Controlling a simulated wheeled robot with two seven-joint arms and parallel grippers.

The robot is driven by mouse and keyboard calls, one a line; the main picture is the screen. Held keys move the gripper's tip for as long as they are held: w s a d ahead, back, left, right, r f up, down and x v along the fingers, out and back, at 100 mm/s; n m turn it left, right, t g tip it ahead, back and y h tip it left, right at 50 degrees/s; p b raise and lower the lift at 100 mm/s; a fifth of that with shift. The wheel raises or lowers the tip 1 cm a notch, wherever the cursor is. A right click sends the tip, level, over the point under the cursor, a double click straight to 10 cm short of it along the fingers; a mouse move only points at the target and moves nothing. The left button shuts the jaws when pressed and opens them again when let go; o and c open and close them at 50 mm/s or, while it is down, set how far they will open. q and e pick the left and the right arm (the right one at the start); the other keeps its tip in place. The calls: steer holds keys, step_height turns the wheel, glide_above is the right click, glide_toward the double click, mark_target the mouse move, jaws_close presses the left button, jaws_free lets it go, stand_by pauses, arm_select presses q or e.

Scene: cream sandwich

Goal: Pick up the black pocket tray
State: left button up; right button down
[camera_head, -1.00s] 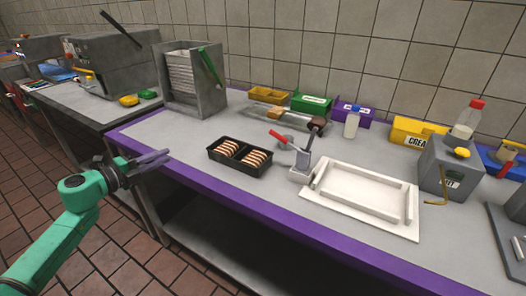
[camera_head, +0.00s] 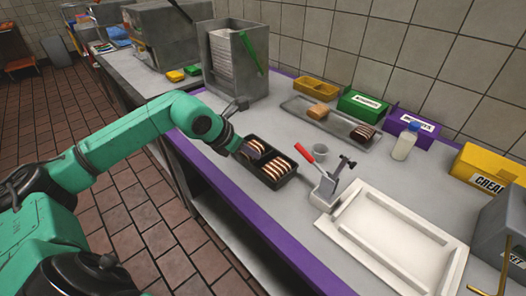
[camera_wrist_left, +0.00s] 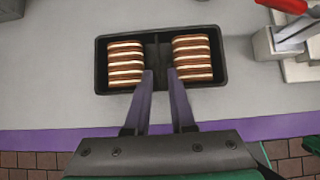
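The black pocket tray (camera_head: 274,182) stands on the grey counter near its purple front edge. It has two pockets split by a divider, each holding a row of brown-and-cream striped sandwich pieces. In the left wrist view the whole tray (camera_wrist_left: 157,42) shows ahead of the fingers. My left gripper (camera_wrist_left: 160,76) has its two purple-grey fingers apart, with the tips over the tray's near side, one on each side of the divider. Whether they touch the tray I cannot tell. In the head view the left gripper (camera_head: 251,152) reaches the tray's left end. My right gripper is not in view.
A metal holder with a red-handled tool (camera_head: 327,185) stands just right of the tray. A large white tray (camera_head: 450,262) lies further right. A grey dispenser (camera_head: 232,75) stands behind the left arm. Bins and a bottle (camera_head: 405,143) line the wall.

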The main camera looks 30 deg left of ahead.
mark_target(262, 157)
arm_select(q)
steer(key=p+x, duration=0.2)
steer(key=x, duration=0.4)
steer(key=shift+w+a+r, duration=0.1)
jaws_close()
stand_by(1.1)
